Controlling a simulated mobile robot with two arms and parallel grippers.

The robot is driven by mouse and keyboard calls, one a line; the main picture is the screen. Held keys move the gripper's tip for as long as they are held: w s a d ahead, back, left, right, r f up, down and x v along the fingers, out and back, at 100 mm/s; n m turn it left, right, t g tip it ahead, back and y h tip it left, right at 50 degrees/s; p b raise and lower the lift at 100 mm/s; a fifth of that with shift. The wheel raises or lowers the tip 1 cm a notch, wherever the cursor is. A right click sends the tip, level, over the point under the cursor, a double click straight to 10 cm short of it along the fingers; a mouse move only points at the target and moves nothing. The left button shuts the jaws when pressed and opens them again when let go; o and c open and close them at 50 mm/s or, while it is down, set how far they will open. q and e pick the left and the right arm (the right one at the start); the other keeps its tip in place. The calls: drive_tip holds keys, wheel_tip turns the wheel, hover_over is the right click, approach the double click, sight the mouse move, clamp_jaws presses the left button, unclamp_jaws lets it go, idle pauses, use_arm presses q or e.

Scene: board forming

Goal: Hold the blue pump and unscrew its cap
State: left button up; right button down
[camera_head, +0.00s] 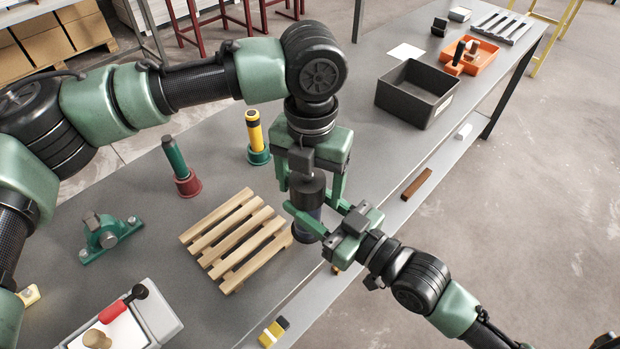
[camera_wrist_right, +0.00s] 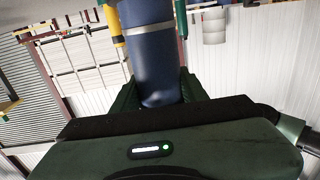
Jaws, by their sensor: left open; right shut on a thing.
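The blue pump (camera_head: 309,217) stands upright near the table's front edge, beside the pallet, with its dark cap (camera_head: 309,190) at the top. My right gripper (camera_head: 319,214) comes in from the lower right and is shut on the pump's body below the cap. In the right wrist view the blue body (camera_wrist_right: 152,55) rises between the dark green fingers. My left gripper (camera_head: 311,183) points down from above, open, with one finger on each side of the cap. Whether a finger touches the cap cannot be told. The pump's lower part is partly hidden by my right gripper.
A wooden pallet (camera_head: 234,237) lies left of the pump. A yellow-and-black pump (camera_head: 254,130) and a green one in a red base (camera_head: 177,160) stand behind. A black bin (camera_head: 416,92) and an orange tray (camera_head: 473,57) sit farther right.

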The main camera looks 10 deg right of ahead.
use_arm(q)
drive_tip(key=c, duration=1.4)
drive_tip(key=n, duration=0.5)
drive_tip(key=shift+d, duration=0.2)
drive_tip(key=shift+c, duration=0.2)
drive_tip(key=n, duration=0.5)
drive_tip(key=shift+r, duration=0.1)
drive_tip(key=n, duration=0.7)
drive_tip(key=shift+w, duration=0.1)
drive_tip(key=n, duration=0.5)
drive_tip(key=shift+w+a, duration=0.1)
drive_tip(key=n, duration=0.5)
drive_tip(key=shift+a, duration=0.1)
drive_tip(key=n, duration=0.5)
drive_tip(key=shift+a+r, duration=0.1)
drive_tip(key=n, duration=0.5)
drive_tip(key=shift+a, duration=0.1)
drive_tip(key=n, duration=0.6)
drive_tip(key=shift+a, duration=0.15)
